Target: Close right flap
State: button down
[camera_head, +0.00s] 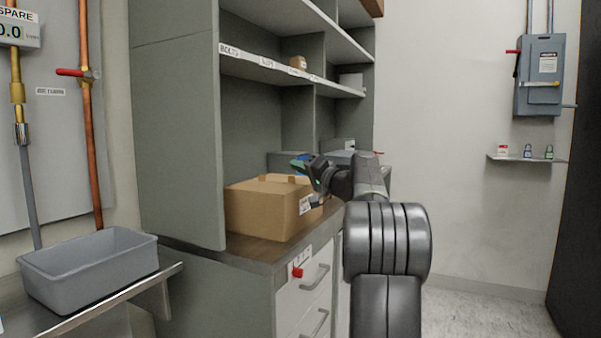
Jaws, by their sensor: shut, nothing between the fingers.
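A brown cardboard box (262,216) sits on the wooden counter inside the grey shelf unit, with a white label on its right side. Its top looks mostly covered, with small tan pieces standing up at the back of the top; I cannot tell clearly which flap is which. My gripper (309,182) is shut and empty at the right end of the box, close to its upper right edge. My arm hides what lies behind it, and I cannot tell whether the gripper touches the box.
The grey shelf unit (180,130) has a side panel left of the box and a labelled shelf (285,75) above it. Drawers (304,300) are below the counter (265,250). A grey bin (90,268) stands on a metal shelf at left. Floor at right is clear.

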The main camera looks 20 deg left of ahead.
jog(key=s+d+f, duration=0.1)
jog(key=d, duration=0.8)
jog(key=shift+d+f+p, duration=0.3)
jog(key=shift+f+p, duration=0.05)
jog(key=shift+p, duration=0.1)
jog(key=shift+s, duration=0.1)
jog(key=a+r, duration=0.1)
jog(key=a, duration=0.1)
jog(key=a+r, duration=0.1)
jog(key=a, duration=0.2)
jog(key=w+a+r+b, duration=0.1)
jog(key=a, duration=0.2)
jog(key=shift+a, duration=0.25)
jog(key=shift+w+a+f+b, duration=0.15)
jog(key=shift+a+f+b, duration=0.15)
jog(key=shift+f, duration=0.3)
jog(key=shift+w+a+f+b, duration=0.1)
jog(key=shift+a+f+b, duration=0.15)
jog(key=shift+f, duration=0.35)
jog(key=shift+s+f, duration=0.1)
jog(key=shift+f, duration=0.55)
